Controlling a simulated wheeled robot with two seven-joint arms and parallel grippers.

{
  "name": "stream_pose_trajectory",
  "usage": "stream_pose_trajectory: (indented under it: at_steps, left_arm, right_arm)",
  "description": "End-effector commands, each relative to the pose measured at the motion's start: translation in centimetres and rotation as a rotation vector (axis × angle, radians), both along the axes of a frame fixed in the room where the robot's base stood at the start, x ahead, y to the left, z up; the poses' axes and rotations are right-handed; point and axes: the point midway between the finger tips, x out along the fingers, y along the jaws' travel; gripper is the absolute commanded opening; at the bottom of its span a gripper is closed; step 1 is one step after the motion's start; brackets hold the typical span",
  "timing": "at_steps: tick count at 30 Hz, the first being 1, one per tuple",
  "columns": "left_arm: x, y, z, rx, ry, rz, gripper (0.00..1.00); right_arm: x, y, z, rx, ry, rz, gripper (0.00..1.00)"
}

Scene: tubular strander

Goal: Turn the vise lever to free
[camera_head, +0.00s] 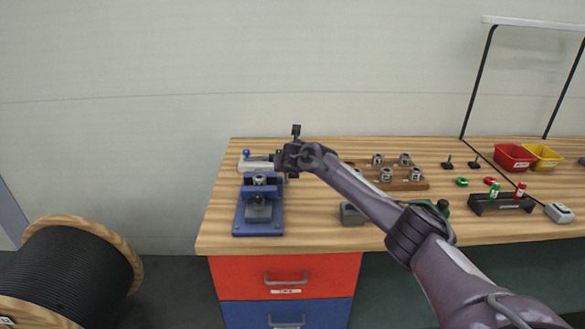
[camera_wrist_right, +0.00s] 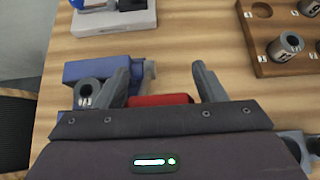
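The blue vise (camera_head: 259,219) stands near the left end of the wooden bench, with a grey cylindrical part (camera_wrist_right: 88,92) held at its top. In the right wrist view the blue vise body (camera_wrist_right: 95,68) is at the left, partly behind a finger. A red bar (camera_wrist_right: 160,100), which looks like the vise lever's grip, lies between my right gripper's fingers, its lower side hidden by the gripper body. My right gripper (camera_wrist_right: 162,68) is open, its fingers apart. In the head view the right gripper (camera_head: 287,158) is above and behind the vise's right side. My left gripper is not in view.
A white-based device with a blue knob (camera_head: 247,154) stands behind the vise. A wooden block (camera_head: 410,184) with several metal cylinders is to the right. Farther right are a dark rack (camera_head: 500,206), a red bin (camera_head: 513,157) and a yellow bin (camera_head: 545,155). A cable reel (camera_head: 75,270) stands left.

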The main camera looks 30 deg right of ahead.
Motion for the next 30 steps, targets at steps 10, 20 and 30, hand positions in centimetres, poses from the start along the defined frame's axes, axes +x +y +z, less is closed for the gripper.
stream_pose_trajectory:
  at_steps: [10, 20, 30]
  left_arm:
    - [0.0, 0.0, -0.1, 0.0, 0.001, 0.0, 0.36]
    - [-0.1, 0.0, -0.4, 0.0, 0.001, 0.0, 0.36]
    - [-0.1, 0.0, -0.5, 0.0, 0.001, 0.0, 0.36]
  right_arm:
    - [-0.5, 0.3, 0.0, -0.001, 0.008, 0.004, 0.64]
    - [-3.4, 2.1, 2.7, -0.002, 0.005, 0.004, 0.64]
    - [-5.3, 3.2, 4.4, -0.001, 0.005, 0.0, 0.64]
